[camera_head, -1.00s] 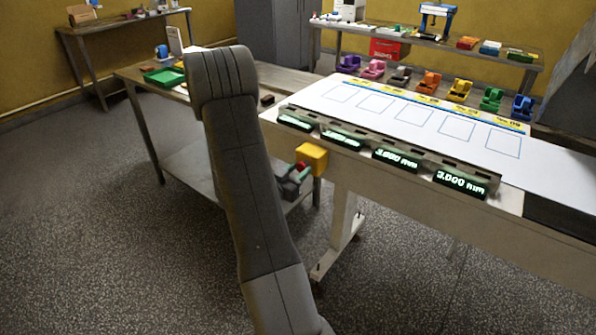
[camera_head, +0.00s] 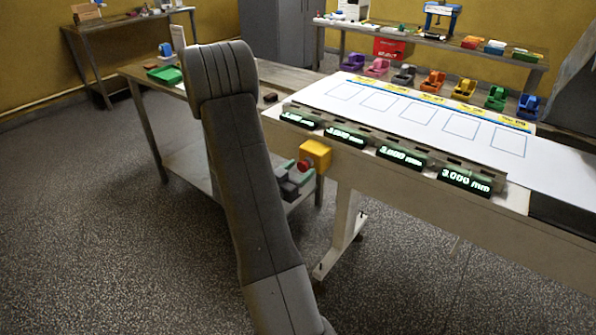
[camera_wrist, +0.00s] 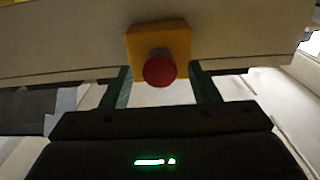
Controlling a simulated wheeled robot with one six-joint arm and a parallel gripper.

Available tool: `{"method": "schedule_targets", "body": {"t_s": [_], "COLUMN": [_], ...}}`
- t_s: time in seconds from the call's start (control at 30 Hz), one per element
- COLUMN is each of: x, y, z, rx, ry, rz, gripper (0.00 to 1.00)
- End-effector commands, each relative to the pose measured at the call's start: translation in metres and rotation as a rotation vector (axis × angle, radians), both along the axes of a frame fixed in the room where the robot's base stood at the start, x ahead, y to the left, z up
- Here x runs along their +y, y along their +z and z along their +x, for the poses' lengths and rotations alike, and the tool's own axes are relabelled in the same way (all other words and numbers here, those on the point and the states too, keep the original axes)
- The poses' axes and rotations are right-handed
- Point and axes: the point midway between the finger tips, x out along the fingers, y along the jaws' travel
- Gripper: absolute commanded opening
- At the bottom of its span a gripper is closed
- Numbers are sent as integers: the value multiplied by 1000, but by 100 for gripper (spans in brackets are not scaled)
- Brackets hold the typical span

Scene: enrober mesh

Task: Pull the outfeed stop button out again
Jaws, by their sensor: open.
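The outfeed stop button has a red mushroom head (camera_wrist: 160,68) on a yellow box (camera_wrist: 172,38). The yellow box (camera_head: 318,153) is fixed to the near side of the conveyor table in the head view, with the red head (camera_head: 304,166) on its left face. My gripper (camera_wrist: 160,72) is open in the wrist view, with one green finger on each side of the red head and a visible gap to each. In the head view my gripper (camera_head: 297,175) is just left of and below the box. Whether a fingertip touches the button's base cannot be told.
The white-topped conveyor table (camera_head: 410,120) carries a row of lit displays (camera_head: 400,156) along its near edge. A side table (camera_head: 270,75) stands behind my arm, with a green tray (camera_head: 164,74) on it. The floor in front is clear.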

Motion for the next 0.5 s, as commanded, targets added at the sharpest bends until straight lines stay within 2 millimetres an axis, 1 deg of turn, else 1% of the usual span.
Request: {"method": "schedule_targets", "body": {"t_s": [0.17,0.5], "x": [13,54], "y": [-1,-1], "z": [-15,-72], "rx": [0,1], "ry": [4,6], "rz": [1,-1], "gripper": [55,55]}}
